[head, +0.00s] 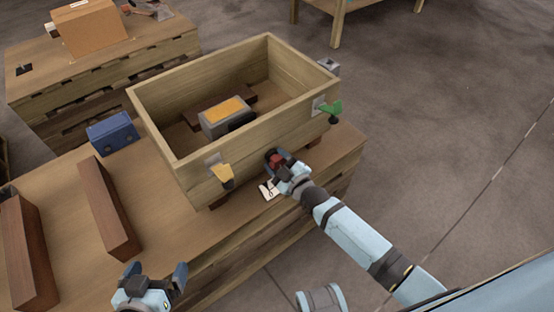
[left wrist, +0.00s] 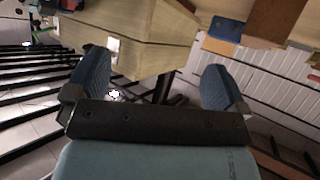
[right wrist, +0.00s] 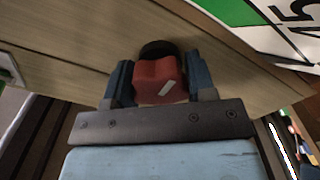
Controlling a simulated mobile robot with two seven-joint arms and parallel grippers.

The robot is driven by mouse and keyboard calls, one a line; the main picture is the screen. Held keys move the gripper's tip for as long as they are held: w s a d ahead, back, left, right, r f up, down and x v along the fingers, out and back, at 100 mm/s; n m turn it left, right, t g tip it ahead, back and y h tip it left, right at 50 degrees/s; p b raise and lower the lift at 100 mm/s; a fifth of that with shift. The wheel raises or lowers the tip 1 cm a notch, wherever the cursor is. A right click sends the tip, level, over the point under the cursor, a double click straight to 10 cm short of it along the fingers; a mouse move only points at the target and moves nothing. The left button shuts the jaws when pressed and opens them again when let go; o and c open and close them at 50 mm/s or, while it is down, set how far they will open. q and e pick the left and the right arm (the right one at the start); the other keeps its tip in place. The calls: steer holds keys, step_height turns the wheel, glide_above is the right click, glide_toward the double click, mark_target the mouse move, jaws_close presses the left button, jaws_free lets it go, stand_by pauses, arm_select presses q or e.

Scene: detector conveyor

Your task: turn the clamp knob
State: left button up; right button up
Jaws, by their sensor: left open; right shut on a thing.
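The clamp knob (right wrist: 160,80) is red with a pale mark and a dark round base, on the wooden crate's front side. In the head view the red knob (head: 278,160) is mostly covered by my right gripper (head: 279,163). In the right wrist view the fingers of my right gripper (right wrist: 160,86) are closed on the knob from both sides. My left gripper (head: 157,277) is open and empty near the table's front edge, well away from the knob. In the left wrist view the fingers of my left gripper (left wrist: 156,88) are wide apart with nothing between them.
The wooden crate (head: 155,108) holds a grey box with an orange top (head: 226,114). A yellow part (head: 227,177) and a green part (head: 331,110) stick out from its front. A blue box (head: 113,132) and brown wooden bars (head: 108,208) lie left on the table.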

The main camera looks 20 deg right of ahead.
steer(key=m+p, duration=0.2)
steer(key=m, duration=0.1)
steer(key=shift+r+m, duration=0.1)
steer(key=shift+m, duration=0.2)
steer(key=m+p, duration=0.1)
steer(key=m, duration=0.3)
steer(key=shift+m, duration=0.3)
steer(key=m, duration=0.4)
steer(key=shift+p, duration=0.35)
steer(key=shift+m, duration=1.9)
steer(key=o, duration=0.9)
steer(key=p+v, duration=0.1)
steer(key=v, duration=1.3)
steer(key=shift+p, duration=0.3)
